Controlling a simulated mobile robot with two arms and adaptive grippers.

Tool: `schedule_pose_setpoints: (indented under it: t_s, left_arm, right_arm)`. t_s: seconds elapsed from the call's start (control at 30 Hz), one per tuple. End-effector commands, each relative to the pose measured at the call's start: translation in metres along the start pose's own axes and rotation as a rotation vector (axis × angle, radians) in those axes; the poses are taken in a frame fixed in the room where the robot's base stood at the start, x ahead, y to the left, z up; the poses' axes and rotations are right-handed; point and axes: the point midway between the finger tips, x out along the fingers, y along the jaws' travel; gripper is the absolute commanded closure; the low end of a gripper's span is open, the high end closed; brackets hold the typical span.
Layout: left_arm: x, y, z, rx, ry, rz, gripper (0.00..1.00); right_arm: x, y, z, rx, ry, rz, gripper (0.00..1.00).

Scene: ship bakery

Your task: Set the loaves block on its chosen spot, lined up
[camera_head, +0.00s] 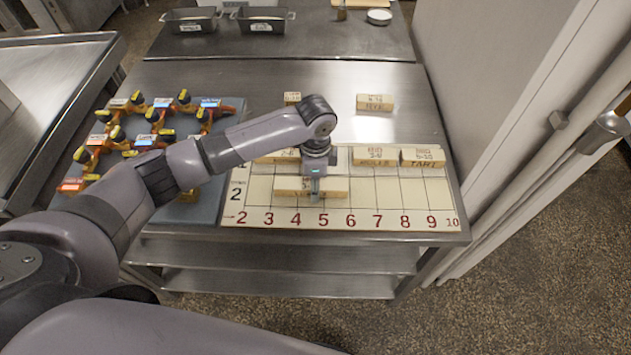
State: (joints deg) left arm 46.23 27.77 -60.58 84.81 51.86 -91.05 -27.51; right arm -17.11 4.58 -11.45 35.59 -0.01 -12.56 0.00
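A long wooden block (334,188) lies on the numbered board (400,215), in the front row just above the red numbers, roughly over columns 4 to 6. Its lettering is too small and too covered to read, so I cannot confirm it is the loaves block. It looks roughly parallel to the board's front edge. My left gripper (315,190) points down at the middle of this block, with a finger in front of its near face. The far finger is hidden, so the grip is unclear. My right gripper is out of view.
Other blocks stand along the board's back row, including two at right (374,161) (422,160) and one partly behind my arm (275,158). Two more blocks (375,103) (292,98) lie farther back. A blue-grey mat (207,209) at left carries several orange-and-yellow items. The board's front right is clear.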

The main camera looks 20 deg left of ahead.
Motion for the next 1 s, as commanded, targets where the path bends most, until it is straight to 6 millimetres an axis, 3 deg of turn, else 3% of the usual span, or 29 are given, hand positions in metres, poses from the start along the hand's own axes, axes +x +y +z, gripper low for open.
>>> schedule_pose_setpoints:
  t_s: [0.47,1.0]
  left_arm:
    - [-0.007,-0.001,0.0,0.0,0.0,-0.002,0.47]
    - [-0.107,-0.001,-0.001,-0.001,0.002,-0.002,0.47]
  right_arm:
    - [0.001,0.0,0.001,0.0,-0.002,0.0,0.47]
    - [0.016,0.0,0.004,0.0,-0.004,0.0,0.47]
